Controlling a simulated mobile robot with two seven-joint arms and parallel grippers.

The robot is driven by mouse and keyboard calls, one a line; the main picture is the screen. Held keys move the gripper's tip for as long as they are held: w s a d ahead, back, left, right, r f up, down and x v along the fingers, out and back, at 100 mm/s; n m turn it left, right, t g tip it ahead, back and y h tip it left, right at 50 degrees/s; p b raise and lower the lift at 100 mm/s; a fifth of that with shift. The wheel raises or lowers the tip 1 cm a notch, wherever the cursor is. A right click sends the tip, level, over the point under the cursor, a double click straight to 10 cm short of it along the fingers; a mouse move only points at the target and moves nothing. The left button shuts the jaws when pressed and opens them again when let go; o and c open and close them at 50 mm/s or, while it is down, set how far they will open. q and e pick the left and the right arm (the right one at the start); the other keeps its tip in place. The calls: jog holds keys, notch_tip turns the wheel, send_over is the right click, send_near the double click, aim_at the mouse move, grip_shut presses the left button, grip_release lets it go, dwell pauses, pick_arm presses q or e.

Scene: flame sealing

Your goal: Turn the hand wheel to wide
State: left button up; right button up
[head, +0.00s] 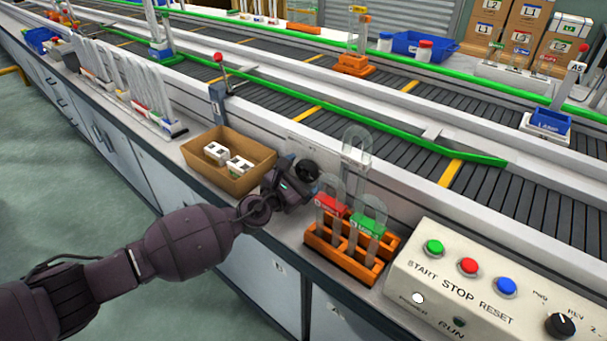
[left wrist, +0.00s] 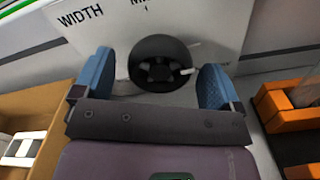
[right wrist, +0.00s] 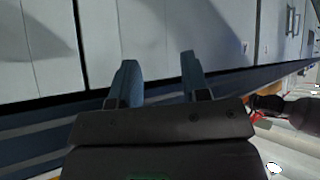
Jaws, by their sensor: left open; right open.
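The hand wheel (left wrist: 160,64) is a dark round wheel with a pale pointer knob on its right side, set on a light panel under the word WIDTH. In the head view the wheel (head: 307,170) shows just past my left gripper (head: 300,184), partly hidden by it. In the left wrist view my left gripper (left wrist: 157,82) is open, its blue fingers on either side of the wheel; I cannot tell whether they touch it. My right gripper (right wrist: 159,78) is open and empty, in front of pale cabinet doors.
A cardboard box (head: 258,178) with white parts stands left of my left gripper. An orange rack (head: 345,262) with glass tubes and red and green labels stands close on its right. A control box (head: 480,285) with buttons is further right. The conveyor (head: 400,140) runs behind.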

pick_arm(q)
jog(key=shift+w+d, duration=0.15)
pick_arm(e)
jog(key=shift+r, duration=0.15)
pick_arm(q)
jog(key=shift+r, duration=0.1)
jog(key=c, duration=0.9)
pick_arm(e)
jog(key=shift+s+d+f, duration=0.1)
jog(key=shift+s+f, duration=0.2)
jog(key=shift+s, duration=0.05)
